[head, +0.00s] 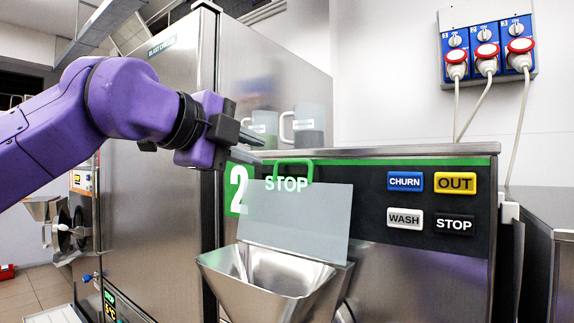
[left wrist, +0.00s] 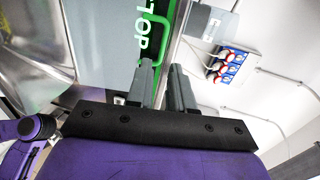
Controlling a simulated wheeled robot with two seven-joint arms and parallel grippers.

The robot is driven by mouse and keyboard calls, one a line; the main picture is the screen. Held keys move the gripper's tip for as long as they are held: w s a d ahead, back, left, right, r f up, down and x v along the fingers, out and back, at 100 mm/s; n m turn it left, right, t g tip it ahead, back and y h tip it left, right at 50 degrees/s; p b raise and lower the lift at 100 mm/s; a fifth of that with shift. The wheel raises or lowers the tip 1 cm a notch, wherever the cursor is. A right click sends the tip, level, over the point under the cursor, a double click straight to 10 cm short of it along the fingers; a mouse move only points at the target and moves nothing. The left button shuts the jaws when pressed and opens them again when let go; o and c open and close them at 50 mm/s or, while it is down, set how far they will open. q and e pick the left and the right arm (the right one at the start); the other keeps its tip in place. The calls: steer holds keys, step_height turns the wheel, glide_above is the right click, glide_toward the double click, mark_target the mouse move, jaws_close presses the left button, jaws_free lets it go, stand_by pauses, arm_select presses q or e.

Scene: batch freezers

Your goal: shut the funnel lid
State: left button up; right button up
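The funnel lid (head: 297,222) is a translucent grey panel standing raised at the back of the steel funnel (head: 262,289). A green loop handle (head: 309,170) sits at the lid's upper edge; it also shows in the left wrist view (left wrist: 163,22). The funnel's mouth is uncovered. My left gripper (head: 258,137) is above and left of the handle, apart from it. In the left wrist view my left gripper's fingers (left wrist: 163,68) stand apart with nothing between them. My right gripper is in neither view.
The freezer front has CHURN, OUT, WASH and STOP buttons (head: 454,224). Clear jugs (head: 309,126) stand on the freezer top. A tall steel cabinet (head: 160,200) is at the left. A socket panel (head: 487,45) with cables hangs on the wall.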

mark_target(293, 160)
arm_select(q)
steer(key=p+x, duration=0.1)
steer(key=x, duration=0.2)
steer(key=p+x, duration=0.2)
steer(key=x, duration=0.1)
steer(key=p+x, duration=0.1)
steer(key=x, duration=0.3)
steer(key=shift+d+r+p, duration=0.15)
steer(key=shift+r+p, duration=0.15)
steer(key=shift+s+r, duration=0.15)
steer(key=shift+s, duration=0.4)
steer(key=shift+w+d, duration=0.1)
steer(key=shift+w, duration=0.05)
jaws_close()
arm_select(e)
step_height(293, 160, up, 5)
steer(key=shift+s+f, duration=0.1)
